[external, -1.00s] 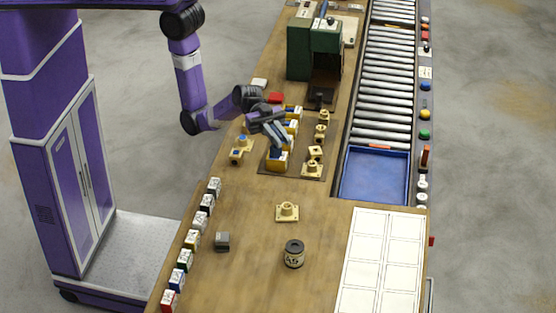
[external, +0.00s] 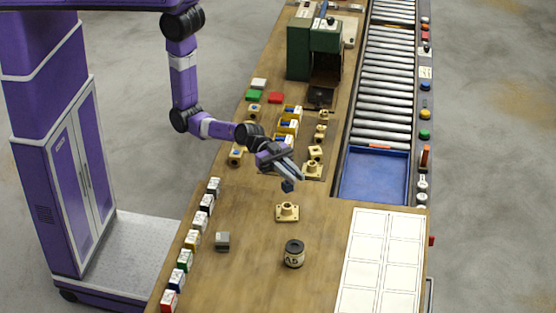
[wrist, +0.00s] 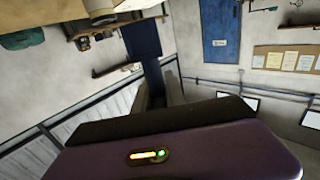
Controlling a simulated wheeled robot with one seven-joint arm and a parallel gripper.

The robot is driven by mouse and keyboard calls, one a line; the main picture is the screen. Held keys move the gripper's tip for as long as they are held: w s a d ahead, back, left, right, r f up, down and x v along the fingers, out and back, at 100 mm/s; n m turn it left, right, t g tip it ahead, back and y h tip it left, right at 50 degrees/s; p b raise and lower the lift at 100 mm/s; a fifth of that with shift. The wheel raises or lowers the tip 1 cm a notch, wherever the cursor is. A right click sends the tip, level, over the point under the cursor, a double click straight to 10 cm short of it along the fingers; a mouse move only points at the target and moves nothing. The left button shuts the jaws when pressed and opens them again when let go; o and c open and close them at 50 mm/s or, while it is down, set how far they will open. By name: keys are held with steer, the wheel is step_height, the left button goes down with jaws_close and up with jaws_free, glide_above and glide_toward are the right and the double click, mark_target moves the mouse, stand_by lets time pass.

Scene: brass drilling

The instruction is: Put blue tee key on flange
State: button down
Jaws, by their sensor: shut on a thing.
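My gripper (external: 286,178) is shut on the blue tee key (external: 288,187), a small dark blue piece at the fingertips. Gripper and key are tilted, pointing down and to the right, in the air above the bench. The likely flange is the cream square-based piece with a round raised collar (external: 287,212), standing on the bare bench just below the key in the external view. The two look apart. In the wrist view a dark blue shape, probably the key (wrist: 142,40), extends beyond the fingers; the flange cannot be made out there.
A dark jar (external: 294,254) and a grey block (external: 222,241) stand nearer the front. Yellow holders with blue pieces (external: 288,126) and several cream fittings (external: 316,153) lie behind. A blue tray (external: 375,175) and a white gridded sheet (external: 382,262) are at right.

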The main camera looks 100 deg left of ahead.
mark_target(289, 187)
steer(key=shift+f+b, duration=0.75)
steer(key=shift+f, duration=2.2)
steer(key=shift+f, duration=0.15)
steer(key=c, duration=1.4)
jaws_free()
steer(key=shift+r, duration=0.2)
steer(key=s+a+f+n+t+y+b, duration=0.1)
steer(key=s+a+f+n+y, duration=0.15)
steer(key=s+a, duration=0.65)
steer(key=s+a+f+n+t+y+b, duration=0.15)
steer(key=s+a+y, duration=0.3)
steer(key=a, duration=0.75)
steer(key=s+a+f+n+y+b, duration=0.25)
steer(key=s+a, duration=0.45)
steer(key=a, duration=0.4)
steer(key=s+a+y, duration=0.1)
steer(key=s, duration=0.1)
steer(key=s+a+r+n+y, duration=0.1)
steer(key=s, duration=0.2)
steer(key=s+a+r+n+y, duration=0.1)
steer(key=s+a, duration=0.1)
steer(key=shift+s+n+g+p, duration=0.25)
steer(key=shift+s+p, duration=0.1)
steer(key=shift+s, duration=0.05)
